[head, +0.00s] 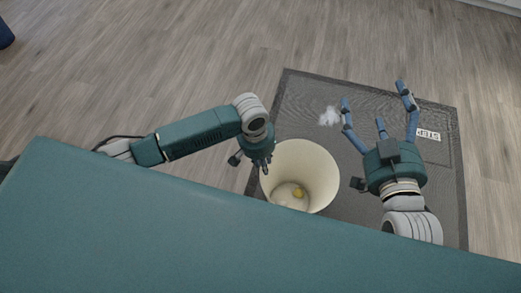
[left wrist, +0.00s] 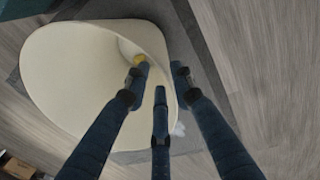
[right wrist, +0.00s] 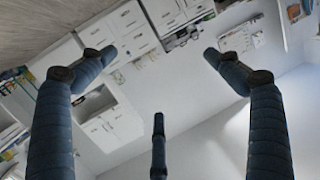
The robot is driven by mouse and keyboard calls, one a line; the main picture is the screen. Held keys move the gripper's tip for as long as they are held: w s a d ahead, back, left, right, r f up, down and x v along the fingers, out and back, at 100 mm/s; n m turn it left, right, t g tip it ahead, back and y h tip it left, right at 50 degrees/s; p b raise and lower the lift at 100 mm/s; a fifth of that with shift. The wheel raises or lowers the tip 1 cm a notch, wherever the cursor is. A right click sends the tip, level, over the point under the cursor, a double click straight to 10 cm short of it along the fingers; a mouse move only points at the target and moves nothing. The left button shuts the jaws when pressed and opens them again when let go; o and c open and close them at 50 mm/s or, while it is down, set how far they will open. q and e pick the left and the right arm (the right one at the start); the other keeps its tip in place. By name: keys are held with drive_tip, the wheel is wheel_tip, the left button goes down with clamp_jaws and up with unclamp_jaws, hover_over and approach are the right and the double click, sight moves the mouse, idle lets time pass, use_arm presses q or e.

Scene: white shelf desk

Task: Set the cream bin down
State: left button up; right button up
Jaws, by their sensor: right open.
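The cream bin (head: 318,168) stands open end up over the dark mat, with a yellow ball (head: 298,192) inside it. The bin also fills the left of the left wrist view (left wrist: 70,75). My left gripper (head: 266,163) is at the bin's left rim in the head view, its fingers close together on the wall. In the left wrist view its fingertips (left wrist: 160,72) straddle the rim. My right gripper (head: 376,98) is open and empty, to the right of the bin with its fingers spread. I cannot tell whether the bin's base touches the mat.
The dark mat (head: 455,180) lies on a wooden floor (head: 150,60). A white crumpled piece (head: 329,116) lies on it beyond the bin, and a white label (head: 428,135) sits at the right. White cabinets (right wrist: 128,30) show in the right wrist view.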

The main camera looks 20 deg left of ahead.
use_arm(q)
wheel_tip(320, 180, up, 11)
drive_tip(key=a+p, duration=0.1)
drive_tip(key=p, duration=0.3)
drive_tip(key=s+d+r+m+t+h, duration=0.1)
drive_tip(key=s+d+m+t+h, duration=0.1)
drive_tip(key=s+d, duration=0.35)
drive_tip(key=s+a+r+t+y, duration=0.1)
drive_tip(key=s+a, duration=0.3)
drive_tip(key=a, duration=0.3)
drive_tip(key=s+a+r+t+y, duration=0.1)
drive_tip(key=s+a, duration=0.3)
drive_tip(key=a, duration=0.4)
drive_tip(key=shift+r+y, duration=0.45)
drive_tip(key=shift+y, duration=0.15)
use_arm(e)
drive_tip(key=s+d+f+g+h, duration=0.1)
drive_tip(key=s+d+f+g, duration=0.2)
drive_tip(key=s+f+g, duration=0.3)
drive_tip(key=s+d+f+g+h, duration=0.2)
drive_tip(key=s+d+f+g, duration=0.2)
drive_tip(key=s+f, duration=0.7)
drive_tip(key=shift+s+m+g, duration=0.3)
drive_tip(key=shift+s+g, duration=0.4)
drive_tip(key=shift+g, duration=0.3)
